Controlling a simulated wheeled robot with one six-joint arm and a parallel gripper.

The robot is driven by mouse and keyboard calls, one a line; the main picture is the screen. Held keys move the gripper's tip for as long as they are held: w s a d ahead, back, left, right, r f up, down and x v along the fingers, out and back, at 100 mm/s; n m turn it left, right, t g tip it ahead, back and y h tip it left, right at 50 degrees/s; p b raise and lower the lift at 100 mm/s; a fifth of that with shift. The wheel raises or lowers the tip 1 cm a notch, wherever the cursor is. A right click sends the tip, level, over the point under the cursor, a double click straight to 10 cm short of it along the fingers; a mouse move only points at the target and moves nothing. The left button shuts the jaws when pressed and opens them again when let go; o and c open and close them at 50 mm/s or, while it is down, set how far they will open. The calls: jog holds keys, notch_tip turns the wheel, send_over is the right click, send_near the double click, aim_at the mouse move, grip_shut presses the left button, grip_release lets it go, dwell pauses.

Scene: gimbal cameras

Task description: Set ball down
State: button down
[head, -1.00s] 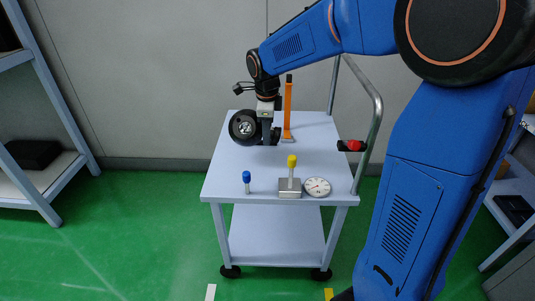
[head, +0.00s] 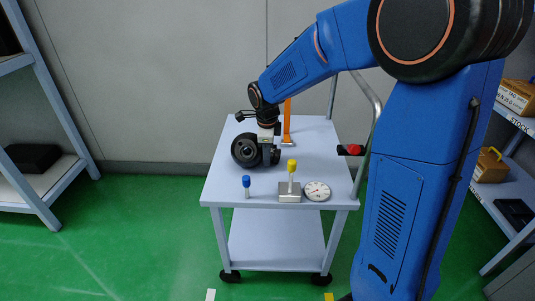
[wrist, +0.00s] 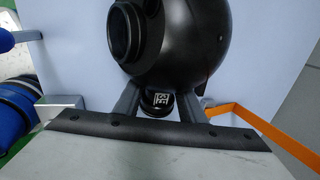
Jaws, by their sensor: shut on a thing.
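The ball (head: 246,150) is a black camera sphere with a round lens barrel facing left toward the front. In the wrist view the ball (wrist: 180,45) fills the top middle. My gripper (head: 270,154) is shut on it, with its two dark fingers either side of a short black neck (wrist: 157,102) that carries a small square marker. The ball hangs at or just above the pale trolley top (head: 225,180), left of the middle. I cannot tell whether it touches the surface.
A blue-topped pin (head: 246,186), a yellow-knobbed block (head: 289,190) and a round dial gauge (head: 317,191) stand along the front edge. An orange upright (head: 287,125) stands close behind my gripper. A red-capped part (head: 350,150) juts at the right edge.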

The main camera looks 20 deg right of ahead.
jog(key=shift+f, duration=0.1)
jog(key=c, duration=1.2)
grip_release()
jog(key=shift+o, duration=0.2)
notch_tip(320, 180, up, 12)
jog(key=s, duration=0.2)
jog(key=shift+a, duration=0.35)
jog(key=shift+s, duration=0.15)
